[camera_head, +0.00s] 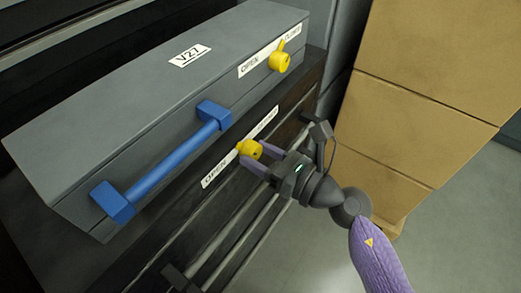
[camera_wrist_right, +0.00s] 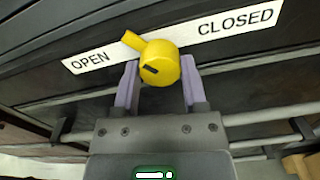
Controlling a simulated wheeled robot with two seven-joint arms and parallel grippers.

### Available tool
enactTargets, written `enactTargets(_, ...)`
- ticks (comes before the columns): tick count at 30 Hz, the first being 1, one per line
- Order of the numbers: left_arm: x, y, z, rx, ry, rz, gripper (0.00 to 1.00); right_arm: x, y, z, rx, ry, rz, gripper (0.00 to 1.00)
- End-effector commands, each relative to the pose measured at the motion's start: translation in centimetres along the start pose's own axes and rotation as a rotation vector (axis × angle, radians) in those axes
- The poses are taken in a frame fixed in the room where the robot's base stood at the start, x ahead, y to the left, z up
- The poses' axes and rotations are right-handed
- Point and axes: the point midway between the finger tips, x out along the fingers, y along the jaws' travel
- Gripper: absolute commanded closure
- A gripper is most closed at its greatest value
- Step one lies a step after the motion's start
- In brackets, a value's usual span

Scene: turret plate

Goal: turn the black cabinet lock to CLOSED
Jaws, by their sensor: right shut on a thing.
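The black cabinet lock is a yellow knob (camera_head: 250,149) on the dark lower cabinet front, and it also shows in the right wrist view (camera_wrist_right: 160,64). Its pointer tab (camera_wrist_right: 132,40) points up and to the left, on the OPEN side. A white label strip behind it reads OPEN (camera_wrist_right: 90,60) at the left and CLOSED (camera_wrist_right: 236,20) at the right. My right gripper (camera_head: 254,157) has its two purple fingers on either side of the knob and is shut on it. The fingers also show in the wrist view (camera_wrist_right: 160,88). My left gripper is not in view.
A grey box marked V27 (camera_head: 150,95) sits above, with a blue handle (camera_head: 165,163) and a second yellow lock (camera_head: 280,61). Metal rails (camera_head: 240,232) run below the black lock. Cardboard boxes (camera_head: 430,65) stand at the right. Grey floor is clear at the lower right.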

Motion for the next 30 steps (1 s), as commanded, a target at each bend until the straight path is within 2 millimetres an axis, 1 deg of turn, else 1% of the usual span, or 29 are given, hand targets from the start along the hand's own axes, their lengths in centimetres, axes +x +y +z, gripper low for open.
enactTargets(1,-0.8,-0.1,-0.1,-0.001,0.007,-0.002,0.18,0.0,0.1,0.4,0.036,0.002,0.000,1.00)
enactTargets(3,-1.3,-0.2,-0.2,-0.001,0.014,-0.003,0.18,0.0,0.1,0.4,0.098,0.002,-0.001,1.00)
enactTargets(13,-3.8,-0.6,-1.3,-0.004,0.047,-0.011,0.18,0.0,0.1,0.4,0.414,0.002,-0.001,1.00)
enactTargets(20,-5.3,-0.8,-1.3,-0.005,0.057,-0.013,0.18,0.0,0.0,0.3,0.634,0.001,-0.002,1.00)
enactTargets(30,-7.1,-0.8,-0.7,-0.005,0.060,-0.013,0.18,0.0,0.0,0.3,0.956,0.000,-0.002,1.00)
